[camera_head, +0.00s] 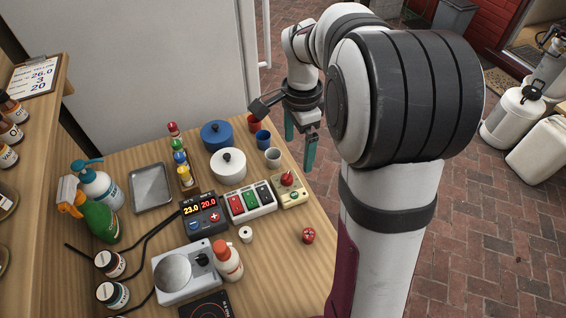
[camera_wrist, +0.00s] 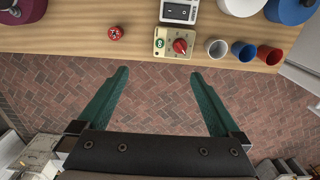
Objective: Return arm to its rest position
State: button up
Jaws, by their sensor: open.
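My gripper (camera_head: 299,150) has two green fingers. It hangs past the far right edge of the wooden table (camera_head: 318,250), beside the cups, and points down. In the wrist view my gripper (camera_wrist: 158,100) is open and empty, with its fingers wide apart over the brick paving. The table edge (camera_wrist: 140,53) runs across the top of that view, ahead of the fingertips. My arm covers much of the right half of the head view.
Near the gripper stand a red cup (camera_head: 254,122), a blue cup (camera_head: 263,139), a white cup (camera_head: 273,157) and a beige box with a red knob (camera_head: 290,187). A red round item (camera_head: 308,236) lies near the edge. White jugs (camera_head: 514,115) stand on the paving.

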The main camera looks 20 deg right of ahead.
notch_tip(320, 180, down, 3)
jog(key=shift+r, duration=0.1)
dwell(0.7)
